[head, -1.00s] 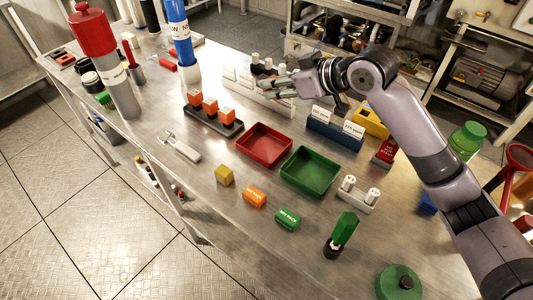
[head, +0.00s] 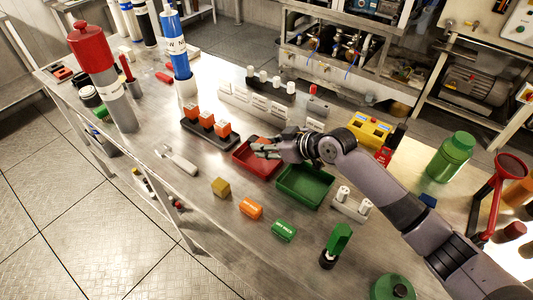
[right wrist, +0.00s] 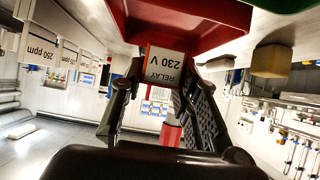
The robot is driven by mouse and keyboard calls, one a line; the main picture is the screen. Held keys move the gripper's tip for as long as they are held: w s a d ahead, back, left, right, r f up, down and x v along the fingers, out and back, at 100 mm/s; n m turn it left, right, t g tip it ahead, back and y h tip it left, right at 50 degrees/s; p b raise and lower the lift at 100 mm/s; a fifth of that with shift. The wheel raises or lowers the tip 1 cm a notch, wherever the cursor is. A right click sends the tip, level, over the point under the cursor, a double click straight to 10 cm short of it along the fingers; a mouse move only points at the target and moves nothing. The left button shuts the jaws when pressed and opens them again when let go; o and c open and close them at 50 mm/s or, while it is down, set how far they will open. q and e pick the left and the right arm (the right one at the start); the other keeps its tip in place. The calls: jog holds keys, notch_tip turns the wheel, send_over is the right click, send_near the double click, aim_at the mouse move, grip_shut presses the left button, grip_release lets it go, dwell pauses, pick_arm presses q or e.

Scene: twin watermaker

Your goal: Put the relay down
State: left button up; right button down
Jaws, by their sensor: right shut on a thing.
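My right gripper (head: 268,148) is over the red tray (head: 243,166) in the head view, its fingers pointing left. In the right wrist view, the gripper (right wrist: 165,95) is shut on the relay (right wrist: 163,66), a block with a white face marked "RELAY 230 V". The red tray (right wrist: 185,25) shows close behind the relay, at the top of that view. I cannot tell whether the relay touches the tray. In the head view the relay is mostly hidden by the fingers. My left gripper is not in view.
A green tray (head: 305,188) adjoins on the right, under my right wrist. A black rack with orange blocks (head: 206,120) stands to the left. Yellow (head: 221,186), orange (head: 251,208) and green (head: 284,230) blocks lie in front.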

notch_tip(320, 180, down, 4)
dwell(0.4)
